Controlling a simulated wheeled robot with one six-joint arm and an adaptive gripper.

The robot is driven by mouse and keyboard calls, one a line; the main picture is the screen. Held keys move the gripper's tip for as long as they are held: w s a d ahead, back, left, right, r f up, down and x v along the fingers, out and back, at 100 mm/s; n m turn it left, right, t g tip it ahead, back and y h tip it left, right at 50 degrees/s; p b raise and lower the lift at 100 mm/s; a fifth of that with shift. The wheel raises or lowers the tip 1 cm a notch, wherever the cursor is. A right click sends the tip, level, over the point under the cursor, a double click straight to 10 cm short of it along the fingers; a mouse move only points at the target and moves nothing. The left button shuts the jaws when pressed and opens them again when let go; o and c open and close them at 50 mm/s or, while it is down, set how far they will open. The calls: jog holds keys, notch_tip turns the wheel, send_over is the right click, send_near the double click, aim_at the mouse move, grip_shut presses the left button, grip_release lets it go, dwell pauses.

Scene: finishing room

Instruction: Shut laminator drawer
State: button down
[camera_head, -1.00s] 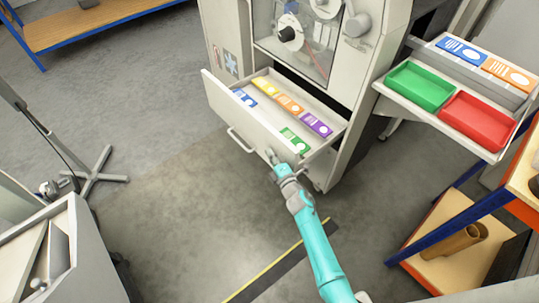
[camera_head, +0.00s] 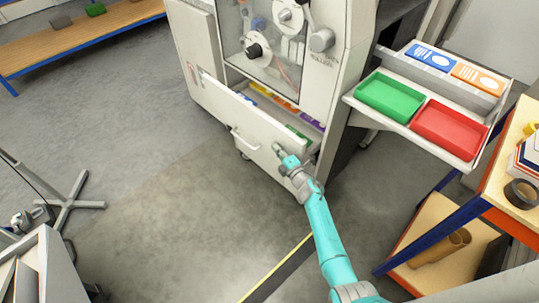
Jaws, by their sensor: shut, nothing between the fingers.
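The laminator (camera_head: 345,75) stands at the top middle, a pale cabinet with a clear window and rollers. Its drawer (camera_head: 252,138) is partly out, with a narrow strip of the inside showing. Colored packets, among them an orange one (camera_head: 284,104) and a purple one (camera_head: 312,122), lie in it. My gripper (camera_head: 279,150) is shut and empty, at the right part of the drawer front. It appears to touch the front, right of the handle.
A side shelf (camera_head: 398,122) on the right holds a green tray (camera_head: 390,96) and a red tray (camera_head: 449,130). A workbench (camera_head: 500,205) stands at the lower right. A stand with a splayed base (camera_head: 66,206) is at the left. The floor before the laminator is clear.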

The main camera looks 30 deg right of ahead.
jog(key=shift+w+d, duration=0.25)
jog(key=shift+d, duration=0.55)
jog(key=shift+w+d, duration=0.25)
jog(key=shift+d, duration=0.6)
jog(key=shift+w+d, duration=0.25)
jog(key=shift+d, duration=0.55)
